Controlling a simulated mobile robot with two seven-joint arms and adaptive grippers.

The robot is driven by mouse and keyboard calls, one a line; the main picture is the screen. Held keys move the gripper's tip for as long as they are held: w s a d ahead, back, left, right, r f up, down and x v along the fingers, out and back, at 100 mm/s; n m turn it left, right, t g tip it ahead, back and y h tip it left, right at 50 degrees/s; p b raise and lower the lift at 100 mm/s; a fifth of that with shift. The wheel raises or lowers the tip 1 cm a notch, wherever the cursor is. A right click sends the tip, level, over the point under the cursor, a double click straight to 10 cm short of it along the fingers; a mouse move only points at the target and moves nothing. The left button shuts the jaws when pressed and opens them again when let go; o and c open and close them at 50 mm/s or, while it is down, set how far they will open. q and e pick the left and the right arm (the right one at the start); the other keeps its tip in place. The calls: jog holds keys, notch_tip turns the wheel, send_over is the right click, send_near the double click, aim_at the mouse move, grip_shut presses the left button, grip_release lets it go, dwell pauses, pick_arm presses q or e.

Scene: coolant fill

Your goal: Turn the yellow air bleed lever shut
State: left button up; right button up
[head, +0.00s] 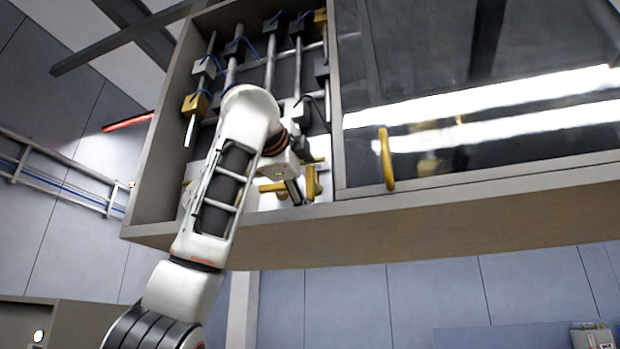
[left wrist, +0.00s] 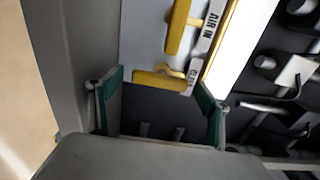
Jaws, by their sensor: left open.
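My left gripper (left wrist: 158,80) is open inside the cabinet, its two green-padded fingers spread wide. A yellow lever (left wrist: 160,81) lies crosswise between the fingertips, and I see no finger closed on it. A white label beside it is partly hidden and not fully readable. A second yellow lever (left wrist: 178,25) stands lengthwise beyond it, beside a label reading "AIR IN". In the head view my left gripper (head: 294,190) is at the cabinet's bottom, by a crosswise yellow lever (head: 271,187) and an upright one (head: 311,183). I cannot tell which is the air bleed lever. My right gripper is out of view.
The open cabinet (head: 152,190) has a side wall close to my left arm and a bottom ledge below. Pipes with valve blocks (head: 196,103) and blue cables fill its upper part. A glossy door panel (head: 480,120) with a yellow handle (head: 387,160) is at the right.

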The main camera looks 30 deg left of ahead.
pick_arm(q)
jog(key=shift+w+a, duration=0.15)
jog(key=shift+w, duration=0.85)
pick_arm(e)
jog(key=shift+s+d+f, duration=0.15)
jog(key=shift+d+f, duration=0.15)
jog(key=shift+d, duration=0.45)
pick_arm(q)
jog(key=shift+c, duration=0.4)
jog(key=c, duration=1)
jog(key=shift+c, duration=0.2)
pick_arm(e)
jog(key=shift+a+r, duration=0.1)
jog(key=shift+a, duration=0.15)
